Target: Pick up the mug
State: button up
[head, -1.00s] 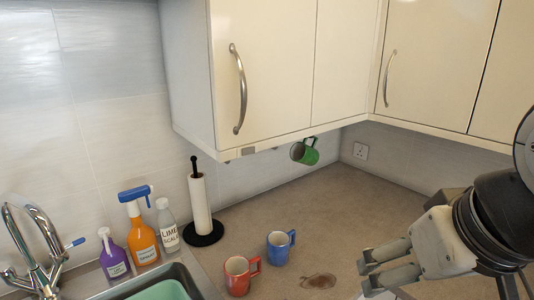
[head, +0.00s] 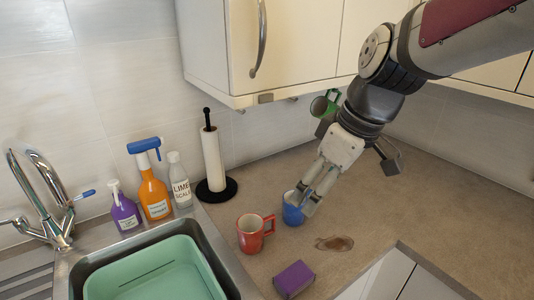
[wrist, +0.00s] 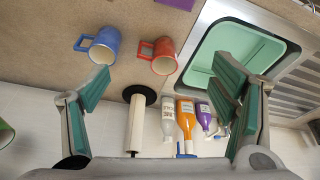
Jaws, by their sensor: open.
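Three mugs show, and I cannot tell which one the task means. A blue mug (head: 292,211) stands on the counter, partly hidden by my gripper in the head view; it also shows in the wrist view (wrist: 104,46). A red mug (head: 250,235) stands upright to its left, also in the wrist view (wrist: 164,62). A green mug (head: 322,106) hangs under the wall cabinet. My gripper (head: 307,202) is open and empty, pointing down toward the blue mug. In the wrist view both mugs lie beyond the spread fingertips (wrist: 165,82), with nothing between them.
A paper towel holder (head: 212,160) and several bottles, including an orange spray bottle (head: 154,195), stand at the back left. A sink with a green basin (head: 160,275) is at the front left. A purple sponge (head: 293,279) and a brown stain (head: 335,243) are on the counter (head: 400,205).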

aim_at(256, 222)
jog(key=w+a+f+n, duration=0.2)
jog(key=w+a+f, duration=0.1)
jog(key=f, duration=0.3)
jog(key=w+a+f+n+g+y+b, duration=0.1)
jog(key=w+a+f+n, duration=0.1)
jog(key=a+f, duration=0.3)
jog(key=w+a+f+n+g+b, duration=0.1)
jog(key=w+a+f, duration=0.3)
jog(key=f, duration=0.4)
jog(key=shift+w+a+f+n+y, duration=0.2)
jog(key=shift+w+f+n+y, duration=0.2)
jog(key=shift+n, duration=0.5)
jog(key=x, duration=0.2)
jog(key=p+x, duration=0.1)
jog(key=x, duration=0.1)
jog(key=shift+s, duration=0.2)
jog(key=shift+w+a+f, duration=0.1)
jog(key=shift+a+f, duration=0.1)
jog(key=shift+f, duration=0.35)
jog(key=shift+c, duration=0.5)
jog(key=c, duration=1.4)
